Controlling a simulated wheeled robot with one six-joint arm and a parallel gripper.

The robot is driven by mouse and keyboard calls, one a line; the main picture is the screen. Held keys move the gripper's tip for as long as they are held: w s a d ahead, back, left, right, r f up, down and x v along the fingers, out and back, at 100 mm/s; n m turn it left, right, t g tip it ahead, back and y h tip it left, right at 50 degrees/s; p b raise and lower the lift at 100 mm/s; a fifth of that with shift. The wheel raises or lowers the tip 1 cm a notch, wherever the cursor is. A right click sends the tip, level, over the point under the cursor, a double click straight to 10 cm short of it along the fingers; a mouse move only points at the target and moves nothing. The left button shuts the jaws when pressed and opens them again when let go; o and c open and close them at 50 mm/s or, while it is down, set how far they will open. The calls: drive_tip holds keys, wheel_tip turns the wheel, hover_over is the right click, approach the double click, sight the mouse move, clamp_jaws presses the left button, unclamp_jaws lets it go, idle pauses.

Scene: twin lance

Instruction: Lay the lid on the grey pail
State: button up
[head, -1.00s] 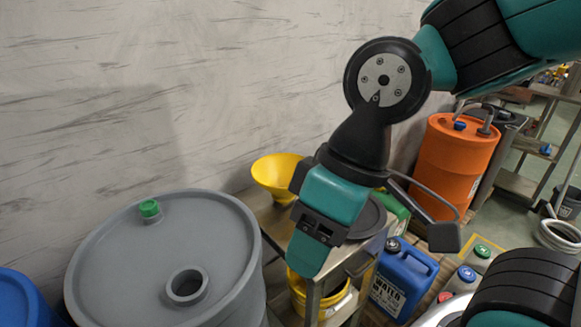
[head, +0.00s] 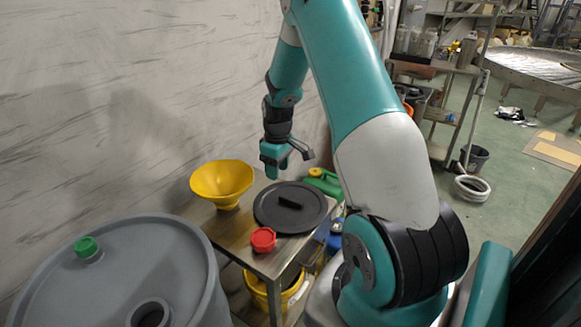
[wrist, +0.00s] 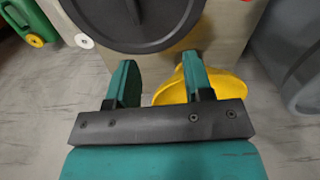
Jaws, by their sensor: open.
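The lid (head: 308,207) is a flat dark disc with a raised bar handle, lying on the small metal table. In the wrist view the lid (wrist: 105,22) is at the top, partly cut off, with the handle's end just beyond the fingers. My gripper (head: 276,160) hangs above the table, behind the lid and apart from it. In the wrist view my gripper (wrist: 160,65) has its two fingers spread with nothing between them. A dark grey bucket (head: 475,160) stands on the floor by the far shelf; I cannot tell whether it is the grey pail.
A yellow funnel (head: 221,180) and a red cap (head: 263,239) share the table (head: 235,230) with the lid. A large grey drum (head: 140,250) stands front left. A yellow bucket (head: 258,290) is beneath. A green can (head: 326,183) is behind the lid.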

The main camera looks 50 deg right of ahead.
sight(291, 199)
drive_tip(key=d+f+b, duration=0.1)
drive_tip(key=f+b, duration=0.1)
drive_tip(key=f, duration=0.2)
drive_tip(key=s+d+f+b, duration=0.1)
drive_tip(key=f+b, duration=0.1)
drive_tip(key=f, duration=0.2)
drive_tip(key=d+f+b, duration=0.2)
drive_tip(key=f+b, duration=0.1)
drive_tip(key=f, duration=0.2)
drive_tip(key=shift+s, duration=0.25)
drive_tip(key=shift+r, duration=0.1)
drive_tip(key=shift+c, duration=0.2)
clamp_jaws()
drive_tip(key=shift+r+p, duration=2.25)
drive_tip(key=shift+r, duration=0.75)
